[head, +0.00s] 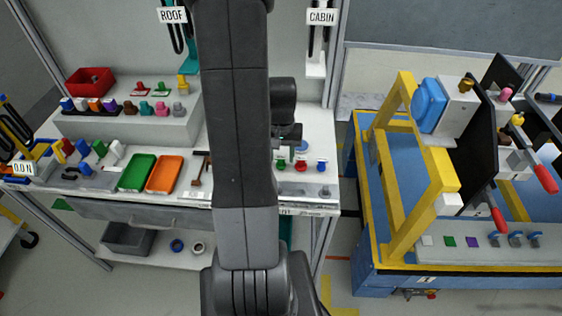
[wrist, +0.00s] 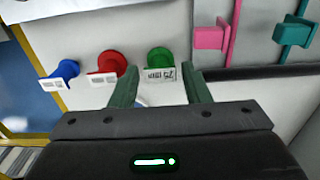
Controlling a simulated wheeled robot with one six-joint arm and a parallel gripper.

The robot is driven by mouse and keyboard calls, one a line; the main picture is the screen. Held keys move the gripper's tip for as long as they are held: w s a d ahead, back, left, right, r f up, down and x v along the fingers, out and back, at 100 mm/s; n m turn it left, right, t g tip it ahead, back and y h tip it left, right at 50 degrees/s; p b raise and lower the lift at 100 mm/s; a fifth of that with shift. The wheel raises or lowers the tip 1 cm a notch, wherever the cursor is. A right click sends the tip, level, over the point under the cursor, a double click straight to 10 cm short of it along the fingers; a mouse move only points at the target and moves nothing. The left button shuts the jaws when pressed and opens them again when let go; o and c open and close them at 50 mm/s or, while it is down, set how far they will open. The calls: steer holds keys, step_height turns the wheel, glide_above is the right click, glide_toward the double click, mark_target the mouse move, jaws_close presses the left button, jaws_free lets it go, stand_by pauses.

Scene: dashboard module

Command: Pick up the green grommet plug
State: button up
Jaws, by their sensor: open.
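The green grommet plug (wrist: 160,59) has a round flange and a small white printed tag. In the wrist view it lies just ahead of my gripper (wrist: 159,72), in line with the gap between the fingertips. The dark green fingers are apart with nothing held between them. In the head view the green plug (head: 280,164) sits on the bench, at the left end of a row of plugs. My gripper (head: 290,137) is above and behind this row there, partly hidden by my arm.
A red plug (wrist: 109,66) stands beside the green one, with a blue plug (wrist: 64,72) beyond it. A pink piece (wrist: 211,38) and a teal piece (wrist: 292,33) are at the right. An orange tray (head: 165,173) and a green tray (head: 137,172) lie left of my arm.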

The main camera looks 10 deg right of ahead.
mark_target(281, 157)
steer(key=shift+f, duration=0.7)
steer(key=shift+c, duration=0.2)
steer(key=c, duration=0.7)
steer(key=shift+c, duration=0.2)
step_height(281, 157, up, 10)
steer(key=shift+r, duration=0.1)
